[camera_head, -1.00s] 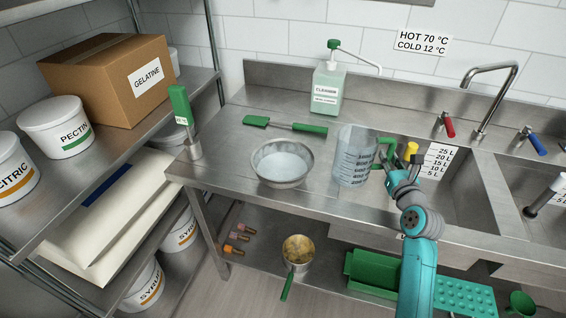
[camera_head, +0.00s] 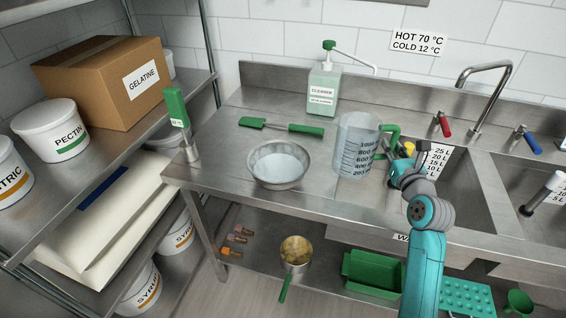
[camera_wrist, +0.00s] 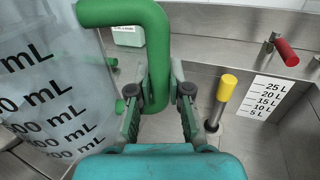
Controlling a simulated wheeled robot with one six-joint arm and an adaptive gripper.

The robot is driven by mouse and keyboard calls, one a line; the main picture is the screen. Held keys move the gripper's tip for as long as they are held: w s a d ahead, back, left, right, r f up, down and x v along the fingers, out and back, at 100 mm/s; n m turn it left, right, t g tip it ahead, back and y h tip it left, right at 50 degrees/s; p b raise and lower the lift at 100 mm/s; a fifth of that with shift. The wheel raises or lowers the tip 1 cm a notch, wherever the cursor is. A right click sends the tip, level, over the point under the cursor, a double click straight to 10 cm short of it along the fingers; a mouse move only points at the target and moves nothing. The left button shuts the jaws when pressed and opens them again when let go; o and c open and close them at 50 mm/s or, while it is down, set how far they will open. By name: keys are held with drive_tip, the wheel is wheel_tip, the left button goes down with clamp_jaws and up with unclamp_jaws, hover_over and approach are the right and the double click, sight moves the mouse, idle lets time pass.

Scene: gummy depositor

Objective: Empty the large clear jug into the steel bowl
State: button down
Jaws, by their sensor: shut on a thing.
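The large clear jug (camera_head: 352,150) with dark mL marks and a green handle (camera_head: 392,140) is held upright just above the steel counter, right of the steel bowl. My gripper (camera_head: 402,165) is shut on the handle from the right. In the wrist view the green handle (camera_wrist: 158,60) runs between my two fingers (camera_wrist: 160,98), and the jug wall (camera_wrist: 45,90) fills the left side. The steel bowl (camera_head: 279,184) stands upright on the counter, apart from the jug. Its inside looks pale; I cannot tell its contents. The jug's liquid level is not clear.
A cleanser bottle (camera_head: 324,92) stands behind the jug. A green spatula (camera_head: 290,128) lies behind the bowl. The sink (camera_head: 455,185), with a yellow-topped standpipe (camera_wrist: 228,88), is to the right. A green-handled tool (camera_head: 177,110) stands upright at the counter's left edge.

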drive_tip(key=s+d, duration=0.1)
drive_tip(key=s, duration=0.5)
drive_tip(key=shift+s+d, duration=0.15)
drive_tip(key=shift+s, duration=0.2)
idle(0.8)
